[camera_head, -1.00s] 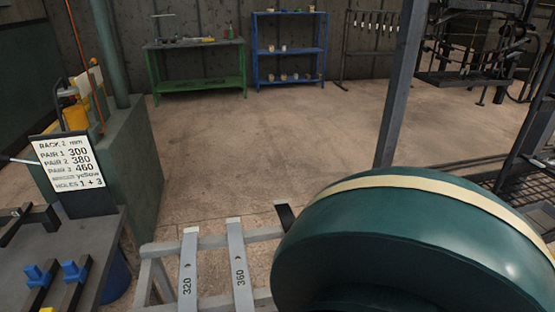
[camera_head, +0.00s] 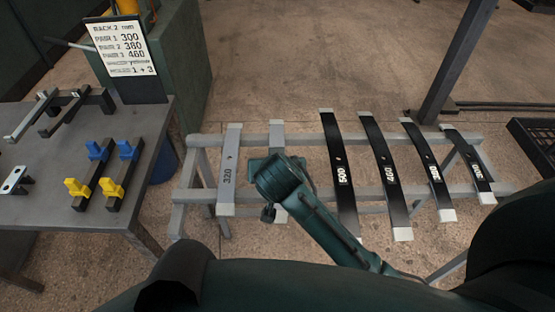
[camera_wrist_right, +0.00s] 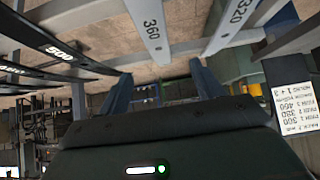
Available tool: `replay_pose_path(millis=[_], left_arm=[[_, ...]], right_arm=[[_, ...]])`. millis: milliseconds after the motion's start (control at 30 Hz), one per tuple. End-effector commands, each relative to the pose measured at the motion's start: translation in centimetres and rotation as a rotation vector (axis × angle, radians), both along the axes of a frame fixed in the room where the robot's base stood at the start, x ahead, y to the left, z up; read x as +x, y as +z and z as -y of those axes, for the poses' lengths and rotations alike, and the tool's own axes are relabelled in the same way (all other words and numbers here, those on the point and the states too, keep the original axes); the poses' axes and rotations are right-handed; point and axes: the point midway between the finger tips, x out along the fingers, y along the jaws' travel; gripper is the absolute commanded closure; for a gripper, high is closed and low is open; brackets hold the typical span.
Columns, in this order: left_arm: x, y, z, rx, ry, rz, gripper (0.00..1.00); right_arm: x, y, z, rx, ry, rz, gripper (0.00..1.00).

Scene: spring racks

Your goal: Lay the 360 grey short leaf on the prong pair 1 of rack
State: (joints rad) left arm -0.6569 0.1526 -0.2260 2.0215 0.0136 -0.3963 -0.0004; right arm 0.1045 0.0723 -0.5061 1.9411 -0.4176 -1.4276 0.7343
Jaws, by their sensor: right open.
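The grey short leaf marked 360 shows in the right wrist view (camera_wrist_right: 152,30). In the head view, its far end (camera_head: 276,136) shows on the stand, and my right arm hides its middle and number. My right gripper (camera_wrist_right: 161,88) is open and empty. Its fingers point toward the 360 leaf, apart from it as far as I can tell. My left gripper is not in view. A card (camera_head: 124,47) headed rack 2 lists pair 1 as 300. Dark bars with blue and yellow blocks (camera_head: 98,150) are on the table; I cannot tell which are prong pair 1.
A grey 320 leaf (camera_head: 228,172) lies left of the 360 leaf on the stand (camera_head: 205,139). Several black leaves, including the 500 (camera_head: 339,165) and 460 (camera_head: 383,165), lie to its right. The table (camera_head: 60,215) is at the left.

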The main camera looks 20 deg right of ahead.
Motion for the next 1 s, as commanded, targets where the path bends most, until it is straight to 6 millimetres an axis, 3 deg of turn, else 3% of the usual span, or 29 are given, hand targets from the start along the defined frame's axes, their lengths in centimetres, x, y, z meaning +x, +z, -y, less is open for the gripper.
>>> replay_pose_path(millis=[100,400,667,1000], left_arm=[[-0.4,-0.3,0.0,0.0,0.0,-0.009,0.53],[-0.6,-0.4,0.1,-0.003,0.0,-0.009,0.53],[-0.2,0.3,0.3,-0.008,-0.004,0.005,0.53],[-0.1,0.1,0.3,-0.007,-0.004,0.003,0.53]], right_arm=[[1.2,-0.3,0.2,-0.005,-0.018,0.009,0.34],[4.8,-4.3,1.3,-0.004,-0.017,0.008,0.34],[6.1,-5.6,1.8,-0.004,-0.016,0.009,0.34],[8.7,-8.8,2.9,-0.003,-0.014,0.01,0.34]])
